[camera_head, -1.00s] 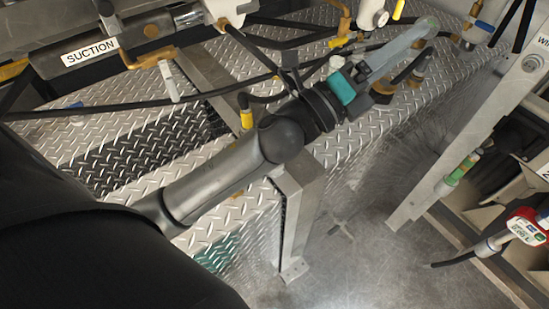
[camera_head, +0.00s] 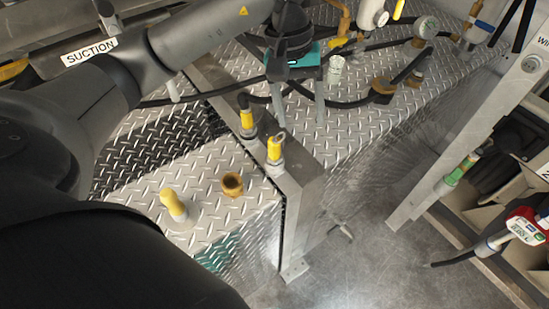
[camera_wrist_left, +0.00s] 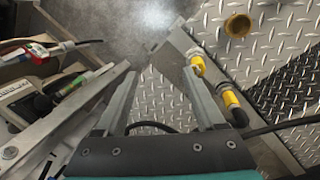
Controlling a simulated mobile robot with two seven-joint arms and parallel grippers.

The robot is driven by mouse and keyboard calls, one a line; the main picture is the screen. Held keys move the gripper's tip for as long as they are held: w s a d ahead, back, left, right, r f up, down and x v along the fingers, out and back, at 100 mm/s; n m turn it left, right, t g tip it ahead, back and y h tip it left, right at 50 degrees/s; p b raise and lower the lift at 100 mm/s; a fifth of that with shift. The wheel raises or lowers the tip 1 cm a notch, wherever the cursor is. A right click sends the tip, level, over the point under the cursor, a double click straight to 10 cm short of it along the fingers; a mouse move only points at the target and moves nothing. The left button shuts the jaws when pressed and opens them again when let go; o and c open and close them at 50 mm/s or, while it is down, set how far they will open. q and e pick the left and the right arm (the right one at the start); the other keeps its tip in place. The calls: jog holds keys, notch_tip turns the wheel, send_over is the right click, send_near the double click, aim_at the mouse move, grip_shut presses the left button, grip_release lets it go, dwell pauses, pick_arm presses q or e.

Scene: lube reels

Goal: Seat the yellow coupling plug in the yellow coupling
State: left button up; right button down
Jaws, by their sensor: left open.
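Three yellow fittings show in the head view, and I cannot tell surely which is the plug and which the coupling. One yellow fitting with a ring on top (camera_head: 275,150) stands at the grey post, also in the left wrist view (camera_wrist_left: 198,66). A second yellow fitting on a black hose (camera_head: 247,118) stands behind it, also in the left wrist view (camera_wrist_left: 231,102). A third, tilted yellow piece (camera_head: 173,205) is on the near deck. My left gripper (camera_head: 299,110) is open and empty, fingers down, beyond and above the first two. My right gripper is out of view.
A brass fitting (camera_head: 232,184) stands on the near tread-plate deck. A grey metal post (camera_head: 304,192) borders the deck. Black hoses, a gauge (camera_head: 426,27) and a pale knob (camera_head: 335,70) are behind. A slanted grey frame (camera_head: 455,135) stands right, above open floor.

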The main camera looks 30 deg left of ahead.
pick_arm(q)
jog(key=y, duration=0.2)
send_over(275, 140)
jog(key=d, duration=0.1)
jog(key=f, duration=0.8)
jog(key=shift+s+a+f, duration=0.2)
jog(key=shift+s+f, duration=0.05)
jog(key=shift+f, duration=0.1)
jog(key=shift+w+a+f, duration=0.1)
jog(key=shift+a+f, duration=0.05)
jog(key=shift+f, duration=1.2)
jog(key=shift+w+a+f, duration=0.1)
jog(key=shift+a+f, duration=0.05)
jog(key=shift+f, duration=1.2)
grip_shut()
